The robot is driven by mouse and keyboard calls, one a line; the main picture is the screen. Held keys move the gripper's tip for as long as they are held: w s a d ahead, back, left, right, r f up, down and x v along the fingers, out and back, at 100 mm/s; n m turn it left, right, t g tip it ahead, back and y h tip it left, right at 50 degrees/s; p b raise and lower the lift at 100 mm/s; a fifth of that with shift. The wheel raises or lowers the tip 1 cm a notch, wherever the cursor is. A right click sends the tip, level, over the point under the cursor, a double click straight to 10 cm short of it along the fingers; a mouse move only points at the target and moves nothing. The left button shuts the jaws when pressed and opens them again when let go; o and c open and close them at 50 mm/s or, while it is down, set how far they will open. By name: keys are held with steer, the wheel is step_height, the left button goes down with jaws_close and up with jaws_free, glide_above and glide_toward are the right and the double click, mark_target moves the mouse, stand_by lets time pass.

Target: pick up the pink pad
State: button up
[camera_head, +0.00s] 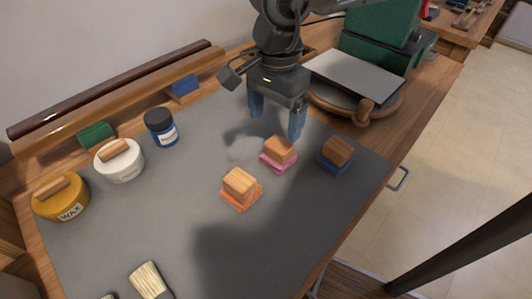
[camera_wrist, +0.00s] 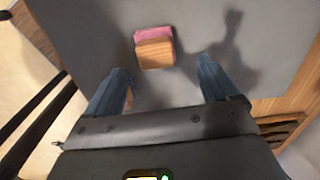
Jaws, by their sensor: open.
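The pink pad (camera_head: 277,160) is a small flat pink square with a wooden block handle (camera_head: 279,147) on top. It rests on the grey mat (camera_head: 130,240). In the wrist view the pink pad (camera_wrist: 153,33) shows as a strip along the far edge of its handle (camera_wrist: 155,54). My gripper (camera_head: 276,124) is open and empty, with two blue fingers above the mat just behind the pad. In the wrist view my gripper (camera_wrist: 164,78) has the pad ahead of the gap between its fingers, apart from both.
An orange pad (camera_head: 241,192) lies to the left and a blue pad (camera_head: 335,163) to the right. A blue-labelled jar (camera_head: 161,127), a white tin (camera_head: 119,161) and a yellow wax tin (camera_head: 61,197) stand left. A round wooden stand (camera_head: 352,105) is behind right.

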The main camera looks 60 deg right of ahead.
mark_target(279, 144)
steer(key=shift+s+d+f, duration=0.1)
steer(key=shift+d+f, duration=0.15)
steer(key=shift+d, duration=0.05)
steer(key=shift+s+f+p, duration=0.2)
steer(key=shift+f+p, duration=0.05)
steer(key=shift+f, duration=1.6)
steer(key=shift+s+f+p, duration=0.2)
steer(key=shift+f+p, duration=0.05)
steer(key=shift+f, duration=1.55)
steer(key=c, duration=1.1)
